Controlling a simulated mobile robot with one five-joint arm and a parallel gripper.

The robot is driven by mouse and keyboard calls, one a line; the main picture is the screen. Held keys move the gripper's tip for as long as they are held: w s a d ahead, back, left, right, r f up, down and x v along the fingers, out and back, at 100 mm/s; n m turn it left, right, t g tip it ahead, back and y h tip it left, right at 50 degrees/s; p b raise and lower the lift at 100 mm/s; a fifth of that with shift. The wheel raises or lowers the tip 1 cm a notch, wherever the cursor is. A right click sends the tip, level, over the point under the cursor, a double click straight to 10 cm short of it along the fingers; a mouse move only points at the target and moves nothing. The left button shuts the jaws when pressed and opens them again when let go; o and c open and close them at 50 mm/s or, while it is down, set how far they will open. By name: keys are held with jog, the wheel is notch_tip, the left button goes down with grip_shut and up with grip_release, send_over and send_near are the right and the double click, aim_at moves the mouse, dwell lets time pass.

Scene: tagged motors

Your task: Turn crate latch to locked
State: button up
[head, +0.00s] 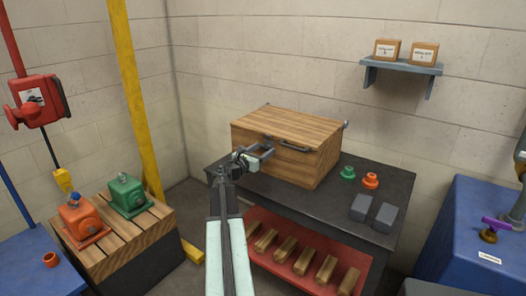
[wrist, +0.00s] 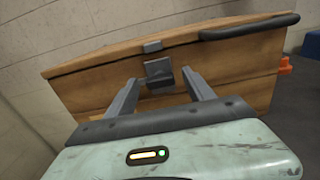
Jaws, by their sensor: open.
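The wooden crate (head: 270,150) stands on the dark workbench with its lid down. It also fills much of the wrist view (wrist: 90,87). The crate latch (wrist: 159,72), a small dark grey block, sits on the front face below a dark tab (wrist: 152,46) at the lid edge. I cannot tell whether the latch is locked. My gripper (head: 264,150) is at the crate's front; its open fingers (wrist: 162,92) lie on either side of the latch in the wrist view, with a gap visible to each side. In the head view the gripper partly hides the latch.
A dark handle (head: 294,146) is on the crate front, right of the latch. Green (head: 347,173) and orange (head: 370,180) knobs and two grey blocks (head: 373,212) lie on the workbench (head: 335,204) at right. A red shelf with several wooden blocks is below.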

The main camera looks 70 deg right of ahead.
jog(key=shift+d, duration=0.1)
jog(key=c, duration=1.1)
jog(key=shift+d, duration=0.2)
grip_shut()
jog(key=shift+a, duration=0.15)
